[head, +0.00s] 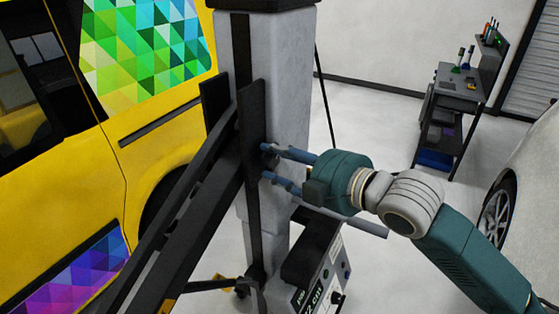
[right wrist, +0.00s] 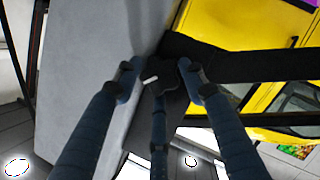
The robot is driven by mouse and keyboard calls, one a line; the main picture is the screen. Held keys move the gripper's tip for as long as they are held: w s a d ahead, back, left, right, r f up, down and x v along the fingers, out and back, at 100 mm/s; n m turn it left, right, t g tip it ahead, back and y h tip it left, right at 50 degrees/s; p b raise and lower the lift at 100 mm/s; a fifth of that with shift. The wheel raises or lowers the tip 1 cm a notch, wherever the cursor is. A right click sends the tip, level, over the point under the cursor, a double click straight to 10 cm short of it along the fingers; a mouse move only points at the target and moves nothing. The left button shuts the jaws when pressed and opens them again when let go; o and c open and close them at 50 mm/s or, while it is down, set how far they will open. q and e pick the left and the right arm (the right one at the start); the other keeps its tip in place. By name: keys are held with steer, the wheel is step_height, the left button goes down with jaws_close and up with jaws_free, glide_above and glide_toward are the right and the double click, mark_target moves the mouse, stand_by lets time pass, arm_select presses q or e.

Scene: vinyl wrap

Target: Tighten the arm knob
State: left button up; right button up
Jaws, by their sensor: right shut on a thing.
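The arm knob (right wrist: 172,88) is a dark, lobed piece with a small white mark, in the middle of the right wrist view. It sits at the joint of a black arm (head: 178,232) on the grey lift column (head: 291,90). My right gripper (head: 268,166) comes in from the right in the head view, its blue fingers reaching to the black bracket on the column. In the right wrist view the gripper (right wrist: 165,78) has its fingers around the knob, shut on it. In the head view the fingertips and bracket mostly hide the knob. My left gripper is not in view.
A yellow vehicle (head: 160,180) with colourful triangle-patterned wrap stands at the left. A control box (head: 318,270) is low on the column. A tool cart (head: 455,110) stands at the back right, and a pale car (head: 525,180) at the right edge. Floor between is clear.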

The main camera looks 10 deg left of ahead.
steer(key=shift+f, duration=0.3)
steer(key=o, duration=0.8)
steer(key=shift+o, duration=0.2)
steer(key=shift+r, duration=0.1)
steer(key=shift+d+r, duration=0.1)
steer(key=v, duration=1.2)
steer(key=shift+w, duration=0.1)
